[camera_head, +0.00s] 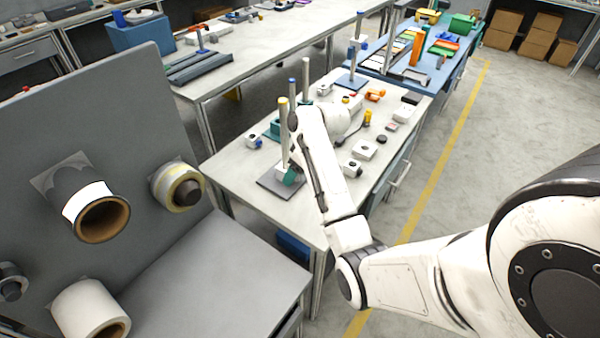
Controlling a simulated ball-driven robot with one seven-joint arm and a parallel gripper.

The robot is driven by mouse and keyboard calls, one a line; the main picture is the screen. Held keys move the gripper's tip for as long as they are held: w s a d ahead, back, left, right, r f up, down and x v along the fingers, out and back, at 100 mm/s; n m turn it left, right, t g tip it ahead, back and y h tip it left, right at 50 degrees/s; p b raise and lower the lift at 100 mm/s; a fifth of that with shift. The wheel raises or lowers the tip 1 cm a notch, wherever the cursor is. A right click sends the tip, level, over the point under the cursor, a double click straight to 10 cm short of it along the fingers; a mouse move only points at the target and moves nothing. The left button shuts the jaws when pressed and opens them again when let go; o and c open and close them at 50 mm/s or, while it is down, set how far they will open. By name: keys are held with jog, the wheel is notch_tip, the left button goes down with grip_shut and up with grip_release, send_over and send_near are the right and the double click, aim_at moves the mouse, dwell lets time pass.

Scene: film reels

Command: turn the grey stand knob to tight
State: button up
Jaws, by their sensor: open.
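A stand with a dark grey base plate (270,188) and an upright grey post (284,135) with a yellow top is at the left front of the middle table. A small white and teal part (290,176) sits low by the post; I cannot make out the knob or its setting. My white arm reaches over the table's front edge, just right of the post, and covers part of the area behind it.
The middle table (235,165) also holds more posts, a white box (364,150), a yellow part (367,118) and several small items. A grey panel with reels (103,218) stands at the left.

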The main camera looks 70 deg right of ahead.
jog(key=s+d+r, duration=0.2)
jog(key=s+d, duration=0.1)
jog(key=d, duration=0.4)
jog(key=x, duration=1)
jog(key=shift+w+f+p, duration=0.3)
jog(key=shift+p, duration=0.05)
jog(key=c, duration=1)
jog(key=shift+d+f+m+t+y+b, duration=0.1)
jog(key=shift+d+m+t+y+b, duration=0.1)
jog(key=shift+y+b, duration=0.35)
jog(key=shift+d+f+m+t+y+b, duration=0.1)
jog(key=shift+m+t+y+b, duration=0.1)
jog(key=shift+y+b, duration=0.3)
jog(key=shift+c, duration=0.2)
jog(key=shift+r+y, duration=0.15)
jog(key=shift+y, duration=0.3)
